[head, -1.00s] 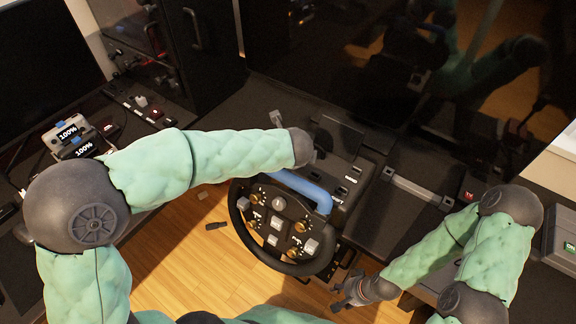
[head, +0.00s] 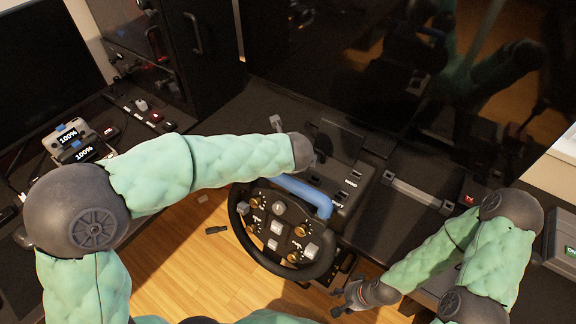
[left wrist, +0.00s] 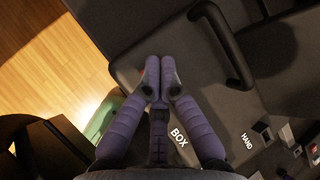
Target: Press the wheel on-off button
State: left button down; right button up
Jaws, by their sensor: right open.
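The racing wheel (head: 282,232), with several buttons and knobs on its face, sits at the middle of the head view. I cannot tell which control is its on-off button. A panel with small labelled switches (head: 345,188) lies right of the wheel; labels reading BOX and HAND show in the left wrist view. My left gripper (left wrist: 159,74) has its fingertips together, with nothing visible between them, over a dark surface. My right gripper (head: 348,297) is open and empty, low and right of the wheel.
A black handle (left wrist: 228,50) is close to my left fingers. A grey bar (head: 415,192) and a red-marked button (head: 469,199) lie to the right. A dark screen stands behind.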

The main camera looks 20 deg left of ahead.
pick_arm(q)
jog(key=shift+f, duration=0.2)
dwell(0.3)
jog(key=shift+f, duration=0.25)
dwell(0.3)
jog(key=shift+r+p, duration=0.45)
dwell(0.3)
jog(key=shift+r+p, duration=2.6)
jog(key=shift+r, duration=0.4)
